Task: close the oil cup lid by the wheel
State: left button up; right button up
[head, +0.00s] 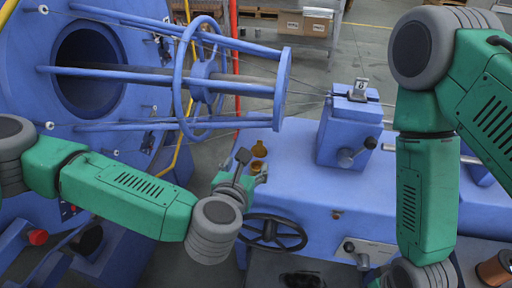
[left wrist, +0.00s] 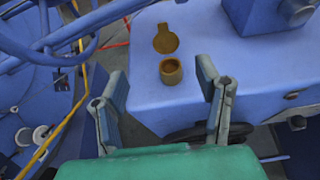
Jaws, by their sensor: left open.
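The small brass oil cup (head: 256,166) stands on the blue machine bed by the black handwheel (head: 272,232). Its round lid (head: 259,149) is swung open behind it. My left gripper (head: 246,170) is open and empty, just left of the cup in the head view. In the left wrist view its fingers (left wrist: 161,78) stand apart on either side of the cup, touching neither cup nor lid. My right gripper is out of view.
The blue machine bed (head: 305,195) is clear around the cup. A blue block with a lever (head: 349,130) stands to the right. The blue strander ring and tubes (head: 200,85) rise at the left, with a yellow rail (left wrist: 60,125) near the left gripper.

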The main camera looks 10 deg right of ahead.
aim_at(260, 148)
pick_arm(q)
jog(key=x, duration=0.6)
jog(key=d+x, duration=0.1)
jog(key=x, duration=0.3)
jog(key=shift+f, duration=0.1)
jog(key=shift+w+a+f, duration=0.1)
jog(key=shift+w+f, duration=0.15)
jog(key=shift+w, duration=0.3)
jog(key=shift+d, duration=0.2)
jog(key=c, duration=1.2)
